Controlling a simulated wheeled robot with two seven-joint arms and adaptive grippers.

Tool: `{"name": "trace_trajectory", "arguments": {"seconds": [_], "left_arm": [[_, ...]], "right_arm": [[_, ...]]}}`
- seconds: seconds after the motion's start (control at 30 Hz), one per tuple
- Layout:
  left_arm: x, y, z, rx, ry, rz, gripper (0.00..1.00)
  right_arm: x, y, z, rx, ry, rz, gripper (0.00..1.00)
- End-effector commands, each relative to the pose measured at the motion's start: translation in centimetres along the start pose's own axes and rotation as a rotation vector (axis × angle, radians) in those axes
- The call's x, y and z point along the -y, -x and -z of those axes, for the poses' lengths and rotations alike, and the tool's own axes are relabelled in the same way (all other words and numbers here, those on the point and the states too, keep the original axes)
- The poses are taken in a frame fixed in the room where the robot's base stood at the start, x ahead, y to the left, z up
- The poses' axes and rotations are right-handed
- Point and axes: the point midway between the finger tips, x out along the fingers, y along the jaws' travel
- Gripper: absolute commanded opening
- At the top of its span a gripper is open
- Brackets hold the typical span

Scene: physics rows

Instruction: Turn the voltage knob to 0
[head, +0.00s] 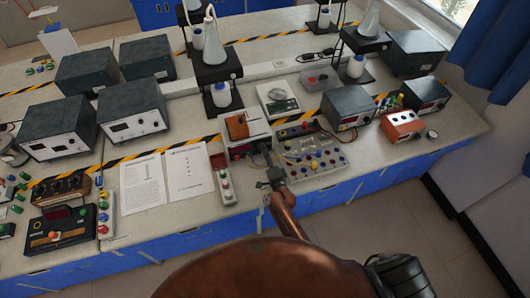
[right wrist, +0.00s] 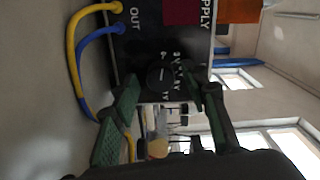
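The power supply (head: 246,145) stands on the bench in the middle of the head view. In the right wrist view its dark front panel (right wrist: 140,40) is turned on its side. The round black voltage knob (right wrist: 160,77) has a pale pointer line and a scale with "0" at one end. My right gripper (head: 269,178) is just in front of the panel; in the wrist view its green fingers (right wrist: 163,90) are apart, one on each side of the knob. I cannot tell whether they touch it. My left gripper is not in view.
Yellow (right wrist: 73,45) and blue leads plug into the panel's OUT side. A board with coloured sockets (head: 310,155) lies right of the supply. A switch box (head: 224,185) and paper sheets (head: 188,175) lie to its left. An orange block (head: 238,127) sits on top.

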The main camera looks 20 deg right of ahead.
Motion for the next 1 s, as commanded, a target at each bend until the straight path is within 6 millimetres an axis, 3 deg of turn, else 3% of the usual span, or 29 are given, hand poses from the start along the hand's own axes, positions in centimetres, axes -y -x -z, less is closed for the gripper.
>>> {"name": "trace_trajectory", "arguments": {"seconds": [0.37, 0.8, 1.0], "left_arm": [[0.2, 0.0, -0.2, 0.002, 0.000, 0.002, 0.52], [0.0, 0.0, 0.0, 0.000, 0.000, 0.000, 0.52], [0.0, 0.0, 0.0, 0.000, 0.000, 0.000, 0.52]], "right_arm": [[-0.1, 0.9, 0.0, -0.001, -0.002, 0.000, 0.42], [-0.1, 9.2, 0.1, -0.001, 0.000, -0.001, 0.42], [0.0, 11.5, 0.0, -0.001, 0.000, 0.000, 0.42]]}}
